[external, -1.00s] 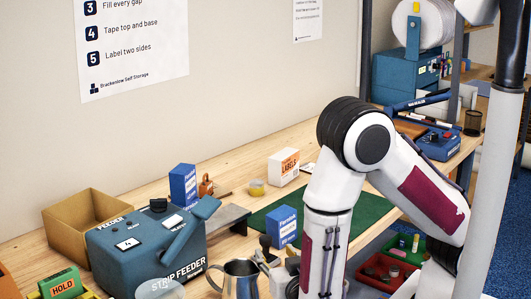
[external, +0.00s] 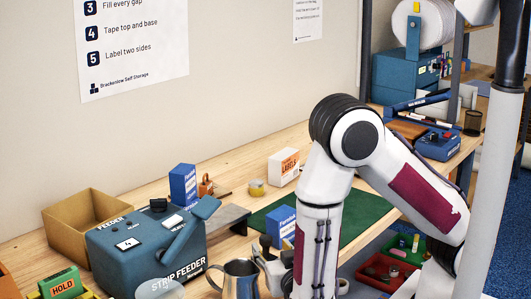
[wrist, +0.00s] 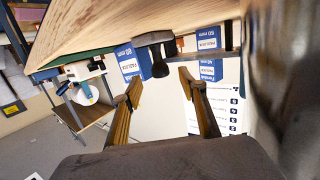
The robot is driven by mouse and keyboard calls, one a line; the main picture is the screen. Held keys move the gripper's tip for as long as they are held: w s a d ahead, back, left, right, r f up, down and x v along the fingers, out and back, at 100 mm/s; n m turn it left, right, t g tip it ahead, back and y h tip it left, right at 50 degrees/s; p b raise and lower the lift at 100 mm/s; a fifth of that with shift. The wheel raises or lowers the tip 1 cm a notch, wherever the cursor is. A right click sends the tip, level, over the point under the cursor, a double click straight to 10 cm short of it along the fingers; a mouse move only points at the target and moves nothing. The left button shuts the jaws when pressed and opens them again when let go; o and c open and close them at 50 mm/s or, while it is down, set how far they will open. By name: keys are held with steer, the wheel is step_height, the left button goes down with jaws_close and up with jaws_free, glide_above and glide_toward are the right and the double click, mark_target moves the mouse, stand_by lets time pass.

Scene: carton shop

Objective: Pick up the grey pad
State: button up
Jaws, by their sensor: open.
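I cannot pick out the grey pad for certain in either view. My gripper (external: 266,262) is low over the front of the bench, partly hidden by my arm and next to the metal jug (external: 241,279). In the wrist view my gripper (wrist: 160,84) is open, with nothing seen held between its fingers. A dark knobbed tool (wrist: 157,55) shows just beyond the fingertips.
The strip feeder (external: 150,245) and an open carton (external: 87,222) stand at left. Blue boxes (external: 183,186), a labels box (external: 283,166) and a green mat (external: 352,224) are behind my gripper. A red tray (external: 388,272) sits at lower right.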

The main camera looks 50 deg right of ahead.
mark_target(268, 249)
steer(key=shift+x, duration=2.1)
steer(key=shift+r, duration=0.15)
jaws_close()
